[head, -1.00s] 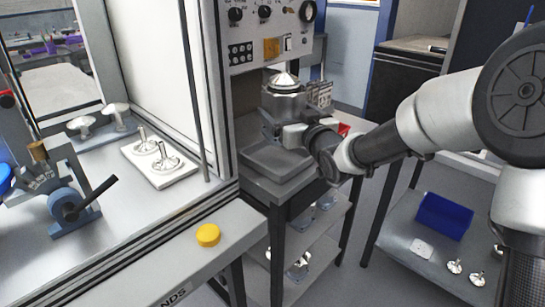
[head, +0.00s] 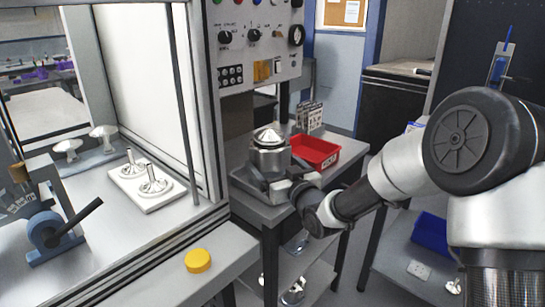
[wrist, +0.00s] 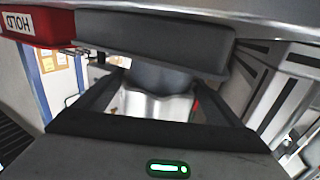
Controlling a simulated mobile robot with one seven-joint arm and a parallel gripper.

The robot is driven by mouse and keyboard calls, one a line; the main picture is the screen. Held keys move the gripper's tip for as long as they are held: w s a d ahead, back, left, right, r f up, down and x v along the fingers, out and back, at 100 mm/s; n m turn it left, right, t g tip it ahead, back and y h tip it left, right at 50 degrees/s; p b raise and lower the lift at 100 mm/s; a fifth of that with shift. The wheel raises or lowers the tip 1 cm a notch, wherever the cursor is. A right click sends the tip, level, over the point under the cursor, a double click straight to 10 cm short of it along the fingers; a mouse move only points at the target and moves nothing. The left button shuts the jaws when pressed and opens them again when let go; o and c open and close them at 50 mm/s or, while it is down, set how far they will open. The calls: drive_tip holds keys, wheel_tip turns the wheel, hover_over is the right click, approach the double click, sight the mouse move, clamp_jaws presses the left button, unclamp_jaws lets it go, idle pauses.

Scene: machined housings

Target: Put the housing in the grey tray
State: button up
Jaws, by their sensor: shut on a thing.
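The housing (head: 269,158) is a silver metal cylinder with a cone-shaped top, upright in the head view. My gripper (head: 280,186) is shut on it from the near right side. In the wrist view the housing (wrist: 158,103) shows between the two dark fingers. The grey tray (head: 245,179) is on the small table below the housing and is partly hidden by it and my gripper. Its grey wall also shows in the wrist view (wrist: 150,38). I cannot tell whether the housing's base touches the tray floor.
A red tray (head: 316,150) marked HOLD stands just behind and right of the grey tray. A control panel (head: 255,45) rises behind the table. A yellow puck (head: 198,260) is on the front ledge. A white board with two metal parts (head: 140,178) is on the left bench.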

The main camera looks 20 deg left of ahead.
drive_tip(key=shift+r, duration=0.15)
drive_tip(key=o, duration=1.7)
drive_tip(key=shift+c, duration=0.2)
